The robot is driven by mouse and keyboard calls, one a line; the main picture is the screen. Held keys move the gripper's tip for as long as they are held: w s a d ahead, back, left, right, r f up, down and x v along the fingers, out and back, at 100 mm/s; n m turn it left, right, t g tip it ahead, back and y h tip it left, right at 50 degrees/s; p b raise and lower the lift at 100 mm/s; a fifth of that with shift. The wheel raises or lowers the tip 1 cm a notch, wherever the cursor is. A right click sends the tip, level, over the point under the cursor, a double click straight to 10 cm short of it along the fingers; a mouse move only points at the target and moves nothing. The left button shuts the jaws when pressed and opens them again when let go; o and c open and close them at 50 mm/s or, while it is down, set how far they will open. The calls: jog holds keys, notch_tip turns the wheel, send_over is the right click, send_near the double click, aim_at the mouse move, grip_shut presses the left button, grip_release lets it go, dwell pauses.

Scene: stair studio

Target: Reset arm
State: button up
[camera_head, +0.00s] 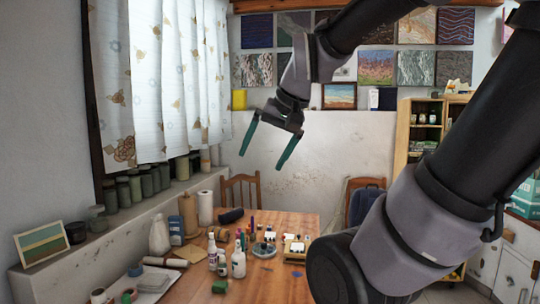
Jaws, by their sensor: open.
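My gripper (268,144) hangs in the air in the upper middle of the head view, in front of the white wall. Its two green fingers are spread apart, with nothing between them. My arm reaches in from the right, with the upper links crossing the top and a large joint low at the right. The gripper appears well above the wooden table (215,287) and touches nothing.
The table holds several bottles, including a white bottle (238,264), a paper roll (205,208) and a small tray (296,248). Chairs (241,192) stand behind it. A windowsill with jars (147,183) runs along the left. A shelf (424,124) stands right.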

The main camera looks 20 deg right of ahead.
jog(key=shift+s+d+t, duration=0.15)
jog(key=shift+s+t, duration=0.15)
jog(key=shift+s, duration=1.05)
dwell(0.3)
